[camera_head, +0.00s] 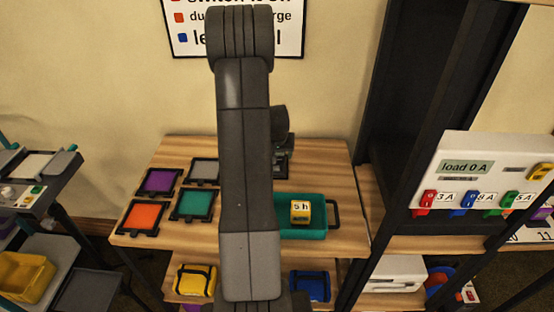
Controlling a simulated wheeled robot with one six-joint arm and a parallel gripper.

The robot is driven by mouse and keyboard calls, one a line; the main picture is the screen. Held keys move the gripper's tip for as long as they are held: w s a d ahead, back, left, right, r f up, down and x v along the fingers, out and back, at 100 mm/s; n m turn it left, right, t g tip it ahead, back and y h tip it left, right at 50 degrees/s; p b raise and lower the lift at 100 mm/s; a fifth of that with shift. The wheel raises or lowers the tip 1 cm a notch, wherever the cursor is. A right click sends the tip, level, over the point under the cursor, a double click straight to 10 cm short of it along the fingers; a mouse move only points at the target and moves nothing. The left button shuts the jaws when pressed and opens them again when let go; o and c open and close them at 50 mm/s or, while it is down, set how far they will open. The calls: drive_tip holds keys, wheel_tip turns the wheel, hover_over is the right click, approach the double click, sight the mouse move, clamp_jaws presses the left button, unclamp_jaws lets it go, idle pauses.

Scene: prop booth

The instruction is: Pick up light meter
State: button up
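I cannot pick out a light meter for sure. A small yellow block marked "5 h" (300,211) sits in a teal tray (290,231) with a dark handle, on the right of the wooden table. My arm stands upright across the middle of the view and hides the table's centre and part of the tray. Dark parts that look like my wrist and gripper (284,146) show just right of the arm, above the back of the table. The fingers are not clear, and whether they hold anything cannot be seen.
Purple (160,181), orange (145,216), teal (195,204) and grey (204,171) framed squares lie on the table's left. Yellow (194,281) and blue (310,286) bags rest on the shelf below. A dark post (408,150) and white load panel (490,180) stand at right.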

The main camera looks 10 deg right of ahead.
drive_tip(key=c, duration=1)
drive_tip(key=shift+r, duration=0.15)
